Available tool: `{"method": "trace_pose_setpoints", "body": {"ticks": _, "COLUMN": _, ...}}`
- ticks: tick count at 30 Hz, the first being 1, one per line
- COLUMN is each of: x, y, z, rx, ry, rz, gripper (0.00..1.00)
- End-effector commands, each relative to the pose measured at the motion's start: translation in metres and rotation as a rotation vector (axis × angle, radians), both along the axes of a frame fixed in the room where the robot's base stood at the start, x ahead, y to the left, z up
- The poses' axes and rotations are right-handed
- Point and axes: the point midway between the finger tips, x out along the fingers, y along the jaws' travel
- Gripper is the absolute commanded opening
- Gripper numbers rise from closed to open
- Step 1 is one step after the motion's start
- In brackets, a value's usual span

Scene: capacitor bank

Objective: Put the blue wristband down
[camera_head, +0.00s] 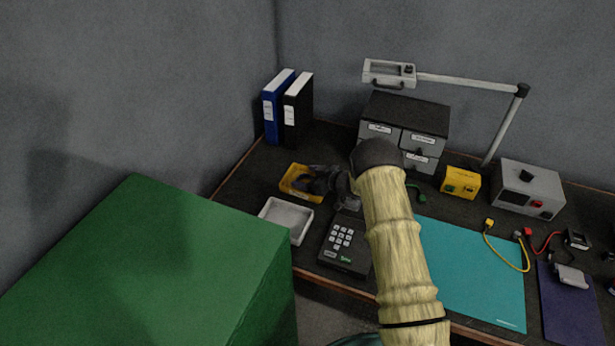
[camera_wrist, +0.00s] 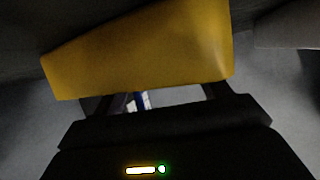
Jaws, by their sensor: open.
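My gripper (camera_head: 312,184) is low at the yellow bin (camera_head: 290,181), at the left end of the bench, with its fingers over or inside the bin's right part. In the wrist view the gripper (camera_wrist: 150,100) is open, with a wide gap between its fingers. A large yellow surface, apparently the bin (camera_wrist: 145,50), fills the upper middle just beyond them. A small blue and white sliver shows in the gap; I cannot tell whether it is the wristband. No blue wristband can be made out in the head view; my gripper hides part of the bin.
A white tray (camera_head: 287,220) and a black keypad device (camera_head: 343,242) stand in front of the bin. Blue and black binders (camera_head: 287,107) stand behind it, and grey drawers (camera_head: 404,132) stand to the right. The teal mat (camera_head: 470,275) has clear room.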

Motion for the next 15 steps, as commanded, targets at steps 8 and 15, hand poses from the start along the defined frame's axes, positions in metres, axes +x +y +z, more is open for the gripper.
{"method": "trace_pose_setpoints", "body": {"ticks": 8, "x": -0.017, "y": -0.025, "z": 0.018, "rx": -0.001, "ry": 0.008, "rz": -0.005, "gripper": 0.76}}
{"method": "trace_pose_setpoints", "body": {"ticks": 15, "x": -0.041, "y": -0.061, "z": 0.038, "rx": 0.000, "ry": 0.005, "rz": -0.005, "gripper": 0.76}}
